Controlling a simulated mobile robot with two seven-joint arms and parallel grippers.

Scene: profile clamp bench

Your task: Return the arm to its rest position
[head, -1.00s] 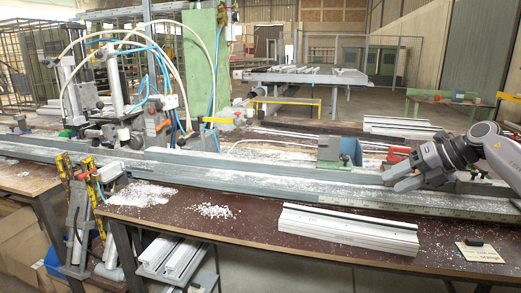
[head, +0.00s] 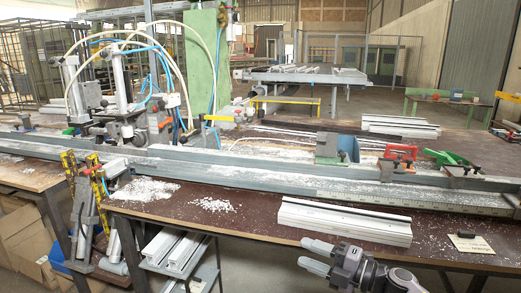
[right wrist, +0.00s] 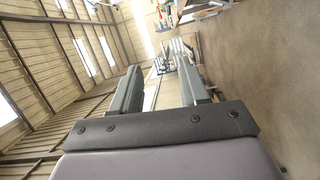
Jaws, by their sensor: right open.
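My right gripper (head: 316,257) is at the bottom of the head view, in front of the bench's near edge and pointing left. Its two fingers are apart with nothing between them. In the right wrist view the two grey fingers (right wrist: 160,90) also stand apart and empty, with the hall's wall, roof and floor beyond, turned sideways. My left gripper does not show. A white profile (head: 345,221) lies on the brown bench top (head: 255,207) near its front edge, apart from the right gripper. The long grey rail (head: 270,178) runs across the bench behind it.
A red clamp (head: 400,153) and a green clamp (head: 447,158) sit at the rail's right. A clamping machine (head: 125,115) stands at the left. White shavings (head: 146,190) lie on the bench.

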